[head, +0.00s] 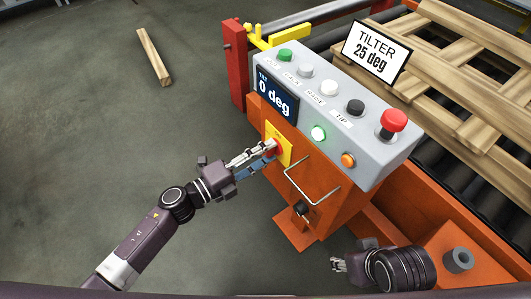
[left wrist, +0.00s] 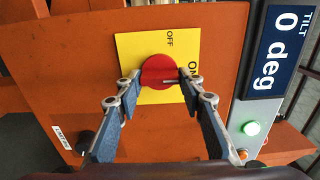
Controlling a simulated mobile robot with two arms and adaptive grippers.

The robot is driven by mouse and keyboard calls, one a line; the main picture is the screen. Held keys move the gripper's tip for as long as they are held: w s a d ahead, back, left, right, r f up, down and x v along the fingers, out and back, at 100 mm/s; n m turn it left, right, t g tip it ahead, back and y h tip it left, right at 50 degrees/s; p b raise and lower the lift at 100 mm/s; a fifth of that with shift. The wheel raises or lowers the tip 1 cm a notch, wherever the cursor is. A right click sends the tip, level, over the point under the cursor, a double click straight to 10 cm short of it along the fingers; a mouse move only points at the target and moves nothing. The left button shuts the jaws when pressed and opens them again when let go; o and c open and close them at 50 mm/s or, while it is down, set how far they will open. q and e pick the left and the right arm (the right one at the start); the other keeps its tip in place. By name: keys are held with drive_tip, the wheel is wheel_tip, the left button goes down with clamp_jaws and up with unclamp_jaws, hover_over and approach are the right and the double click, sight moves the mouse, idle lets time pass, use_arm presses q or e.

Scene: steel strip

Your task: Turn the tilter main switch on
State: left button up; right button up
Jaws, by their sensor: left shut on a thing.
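The main switch is a red rotary knob (left wrist: 158,70) on a yellow plate (left wrist: 128,46) marked OFF and ON, fixed to the orange cabinet face. In the left wrist view a pale mark on the knob points right, towards the ON label (left wrist: 194,75). My left gripper (left wrist: 158,80) has its fingertips on both sides of the knob and is shut on it. In the head view the left gripper (head: 272,149) reaches the yellow plate (head: 285,147) and partly hides the knob. My right gripper (head: 337,264) is low, away from the switch; its finger gap is unclear.
The grey console (head: 325,120) above carries several buttons, a red mushroom button (head: 392,122) and a lit green lamp (head: 318,133). The display (head: 274,96) reads 0 deg. A wire handle (head: 312,190) projects beside the switch. A sign (head: 375,52) reads TILTER 25 deg. Floor at left is mostly clear.

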use_arm(q)
drive_tip(key=shift+f, duration=0.1)
drive_tip(key=o, duration=1.2)
drive_tip(key=shift+c, duration=0.2)
drive_tip(key=v, duration=1.2)
drive_tip(key=shift+w, duration=0.1)
